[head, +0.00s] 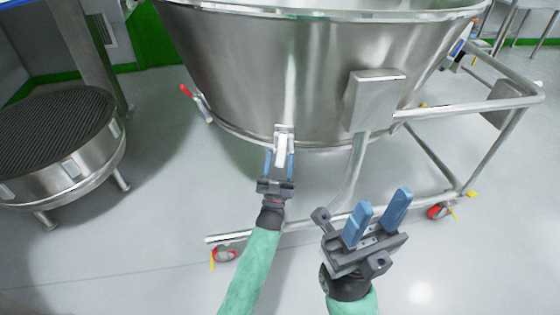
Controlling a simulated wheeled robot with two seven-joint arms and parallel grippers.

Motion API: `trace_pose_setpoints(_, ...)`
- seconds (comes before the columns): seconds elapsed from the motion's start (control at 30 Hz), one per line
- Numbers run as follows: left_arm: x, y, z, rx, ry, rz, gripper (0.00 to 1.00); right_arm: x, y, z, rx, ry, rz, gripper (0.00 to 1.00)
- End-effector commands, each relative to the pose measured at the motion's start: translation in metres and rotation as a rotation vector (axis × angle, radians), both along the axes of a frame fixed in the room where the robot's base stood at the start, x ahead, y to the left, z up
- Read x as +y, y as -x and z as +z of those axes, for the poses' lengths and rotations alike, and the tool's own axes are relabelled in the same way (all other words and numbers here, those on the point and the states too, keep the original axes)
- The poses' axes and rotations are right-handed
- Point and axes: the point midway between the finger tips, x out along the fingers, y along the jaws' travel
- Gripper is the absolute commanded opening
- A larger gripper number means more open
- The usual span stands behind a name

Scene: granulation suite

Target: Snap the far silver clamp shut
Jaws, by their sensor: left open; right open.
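A silver clamp (283,147) sits on the lower rim of the large steel bowl (265,70), on the side facing me. My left gripper (280,162) is open just under it, with its blue fingers on either side of the clamp's lower part. I cannot tell whether the fingers touch it, or whether its latch is closed. Another clamp (199,104) with a red-tipped lever is on the rim further left; the lever stands out from the bowl. My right gripper (383,205) is open and empty, lower right, apart from the bowl.
The bowl rests on a tubular steel frame (450,108) with red castors (438,211). A steel box (373,98) is fixed to the bowl's front right. A round unit with a dark ribbed top (55,135) stands at the left. Open grey floor lies between them.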

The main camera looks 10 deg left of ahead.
Motion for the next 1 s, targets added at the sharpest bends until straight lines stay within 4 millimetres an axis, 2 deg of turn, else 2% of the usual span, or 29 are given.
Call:
trace_pose_setpoints(0.37,-0.001,-0.004,0.004,0.002,0.0,0.0,0.49,0.0,0.0,-0.001,0.001,0.004,-0.001,0.41)
trace_pose_setpoints(0.6,-0.001,-0.004,0.004,0.002,0.0,0.0,0.02,0.0,0.0,-0.001,0.002,0.004,-0.001,0.41)
trace_pose_setpoints(0.83,0.0,-0.004,0.005,0.005,0.0,0.0,0.0,0.0,0.0,0.001,0.002,0.002,-0.001,0.41)
trace_pose_setpoints(1.0,0.007,-0.003,0.008,0.025,-0.003,0.0,0.0,-0.001,0.0,0.011,-0.001,-0.011,0.003,0.41)
